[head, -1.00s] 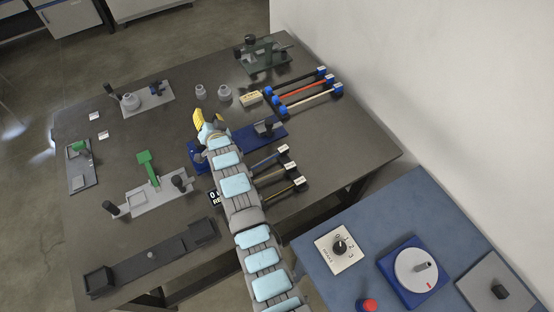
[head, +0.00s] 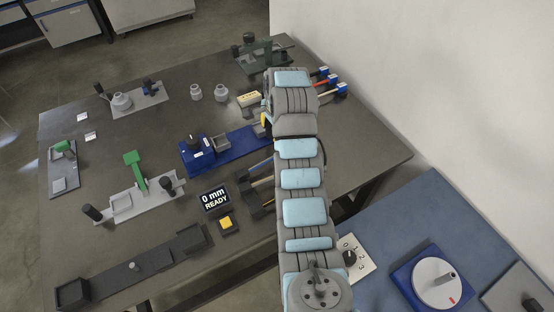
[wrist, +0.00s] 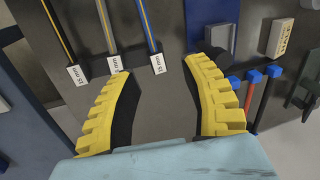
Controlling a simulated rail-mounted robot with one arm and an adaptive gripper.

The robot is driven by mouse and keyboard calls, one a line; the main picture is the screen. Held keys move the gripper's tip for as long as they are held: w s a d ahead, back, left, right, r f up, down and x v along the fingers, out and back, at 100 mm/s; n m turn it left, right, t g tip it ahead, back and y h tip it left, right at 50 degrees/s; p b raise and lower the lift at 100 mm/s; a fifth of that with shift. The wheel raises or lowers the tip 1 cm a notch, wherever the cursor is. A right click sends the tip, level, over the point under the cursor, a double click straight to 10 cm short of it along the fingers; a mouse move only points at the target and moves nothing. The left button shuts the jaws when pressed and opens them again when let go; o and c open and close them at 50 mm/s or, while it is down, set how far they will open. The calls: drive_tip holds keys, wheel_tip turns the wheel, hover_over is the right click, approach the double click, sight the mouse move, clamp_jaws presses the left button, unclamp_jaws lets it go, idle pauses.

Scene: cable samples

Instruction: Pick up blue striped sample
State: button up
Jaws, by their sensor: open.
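The blue striped sample (wrist: 148,27) is a thin blue cable with a pale stripe, the rightmost of three in the wrist view. A white label (wrist: 158,64) is at its near end. In the head view its left part (head: 261,165) shows beside my arm, which hides the rest. My gripper (wrist: 157,68) is open and empty, with its yellow ribbed fingers spread on either side of the label's end in the picture. I cannot tell its height above the table. In the head view only a bit of yellow finger shows beside my arm.
Two other labelled samples (wrist: 105,25) (wrist: 60,30) lie to the left in the wrist view. A blue fixture (head: 225,150) stands close by. Blue-ended rods (wrist: 250,90) lie to the right. A display reading "0 mm READY" (head: 214,198) and a yellow button (head: 226,223) sit nearby.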

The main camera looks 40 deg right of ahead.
approach(270, 158)
drive_tip(key=x, duration=0.5)
drive_tip(key=shift+w+d+b, duration=0.3)
drive_tip(key=shift+w, duration=0.1)
drive_tip(key=shift+s+a+f, duration=0.1)
drive_tip(key=shift+s+f, duration=0.05)
drive_tip(key=shift+f, duration=1.4)
drive_tip(key=shift+b+x, duration=0.45)
drive_tip(key=shift+x, duration=0.3)
drive_tip(key=shift+f, duration=0.3)
clamp_jaws()
